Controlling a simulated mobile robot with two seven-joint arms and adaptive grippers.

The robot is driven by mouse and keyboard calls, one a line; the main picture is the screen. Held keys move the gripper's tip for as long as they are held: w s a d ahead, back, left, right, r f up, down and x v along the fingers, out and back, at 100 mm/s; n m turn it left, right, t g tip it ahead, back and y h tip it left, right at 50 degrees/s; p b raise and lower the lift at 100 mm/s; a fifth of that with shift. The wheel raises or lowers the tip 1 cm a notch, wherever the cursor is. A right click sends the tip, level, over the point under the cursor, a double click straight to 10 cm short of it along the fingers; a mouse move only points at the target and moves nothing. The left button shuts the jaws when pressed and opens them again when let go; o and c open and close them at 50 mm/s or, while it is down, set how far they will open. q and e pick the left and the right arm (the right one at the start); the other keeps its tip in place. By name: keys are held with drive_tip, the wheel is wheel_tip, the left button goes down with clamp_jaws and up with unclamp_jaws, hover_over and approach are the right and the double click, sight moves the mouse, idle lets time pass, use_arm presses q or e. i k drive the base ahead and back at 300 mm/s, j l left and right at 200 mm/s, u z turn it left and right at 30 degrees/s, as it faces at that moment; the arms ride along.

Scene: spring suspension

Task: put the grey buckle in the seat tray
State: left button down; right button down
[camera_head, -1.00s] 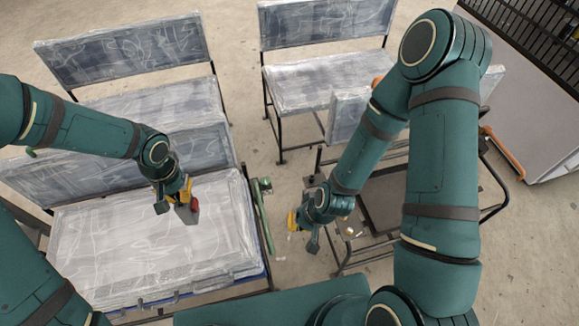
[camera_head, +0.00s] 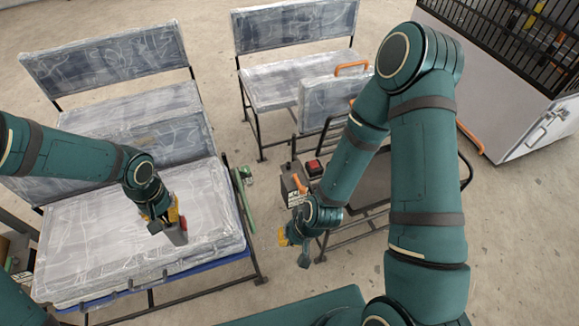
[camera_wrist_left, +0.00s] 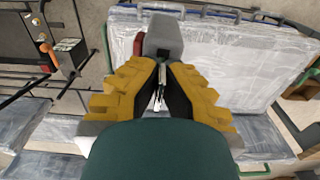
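The grey buckle (camera_head: 177,235) has a red part and is held in my left gripper (camera_head: 165,218), above the plastic-wrapped seat cushion at left. In the left wrist view the buckle (camera_wrist_left: 163,38) sticks out beyond the yellow fingertips (camera_wrist_left: 160,72), which close in on its narrow end. The red part shows beside it. My right gripper (camera_head: 290,240), with yellow fingers, hangs near the dark trolley's left end. Its fingertips are too small to tell open from shut. A dark flat tray surface (camera_head: 368,183) lies on the trolley, partly hidden by my right arm; I cannot tell if it is the seat tray.
The wrapped cushion (camera_head: 90,250) rests on a frame with a blue edge. More wrapped seats (camera_head: 290,88) stand behind. A dark box (camera_head: 292,180) and a red-topped item (camera_head: 314,167) sit at the trolley. A grey cabinet (camera_head: 500,90) stands at right. Bare floor lies between.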

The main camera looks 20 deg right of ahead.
sight(378, 183)
drive_tip(key=k+z, duration=0.15)
drive_tip(key=z, duration=0.9)
drive_tip(key=i+l+z, duration=0.2)
drive_tip(key=z, duration=0.25)
drive_tip(key=i+l+z, duration=0.1)
drive_tip(key=z, duration=0.35)
drive_tip(key=i+l, duration=0.15)
drive_tip(key=i, duration=0.55)
drive_tip(key=i+l, duration=0.15)
drive_tip(key=i, duration=0.55)
